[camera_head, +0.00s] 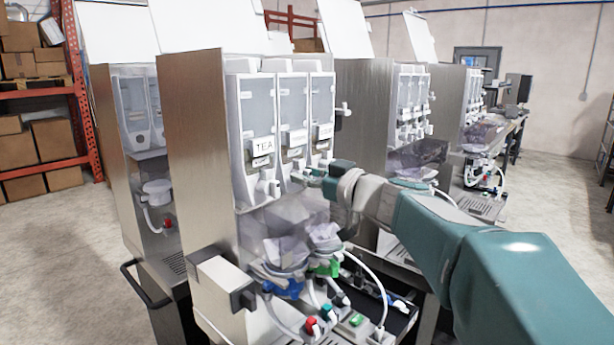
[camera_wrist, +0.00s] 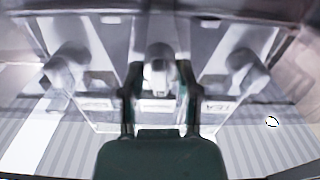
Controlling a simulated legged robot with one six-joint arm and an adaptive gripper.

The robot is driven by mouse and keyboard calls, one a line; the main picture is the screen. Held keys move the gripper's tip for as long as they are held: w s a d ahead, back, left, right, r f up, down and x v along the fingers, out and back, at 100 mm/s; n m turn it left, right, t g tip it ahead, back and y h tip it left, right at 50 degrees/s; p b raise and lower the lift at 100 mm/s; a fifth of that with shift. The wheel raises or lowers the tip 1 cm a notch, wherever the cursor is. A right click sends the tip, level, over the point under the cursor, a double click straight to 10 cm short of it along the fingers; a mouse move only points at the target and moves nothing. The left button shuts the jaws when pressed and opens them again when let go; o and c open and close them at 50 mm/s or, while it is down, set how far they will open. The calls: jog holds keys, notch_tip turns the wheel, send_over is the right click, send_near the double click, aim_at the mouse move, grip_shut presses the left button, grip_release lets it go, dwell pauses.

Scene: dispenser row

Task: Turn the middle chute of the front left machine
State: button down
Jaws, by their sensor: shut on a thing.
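The front left machine (camera_head: 200,150) is a steel-sided dispenser with three upright canisters. The left canister (camera_head: 260,130) is labelled TEA, with a white chute (camera_head: 268,187) at its foot. The middle canister (camera_head: 293,125) has its chute just in front of my gripper (camera_head: 314,176), which partly hides it. In the wrist view the middle chute (camera_wrist: 159,56) sits between the two dark fingers of my gripper (camera_wrist: 159,78), which are shut on it. The outer chutes (camera_wrist: 68,68) and (camera_wrist: 243,68) stand free on either side.
Below the chutes are clear mixing bowls (camera_head: 285,250), hoses and coloured valves (camera_head: 325,268). A similar machine (camera_head: 385,120) stands close on the right, beyond my arm. A shelf with boxes (camera_head: 35,150) is at the left; floor is clear there.

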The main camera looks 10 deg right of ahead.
jog(key=shift+m, duration=0.5)
jog(key=c, duration=0.7)
grip_release()
jog(key=v, duration=1.2)
jog(key=shift+f, duration=0.1)
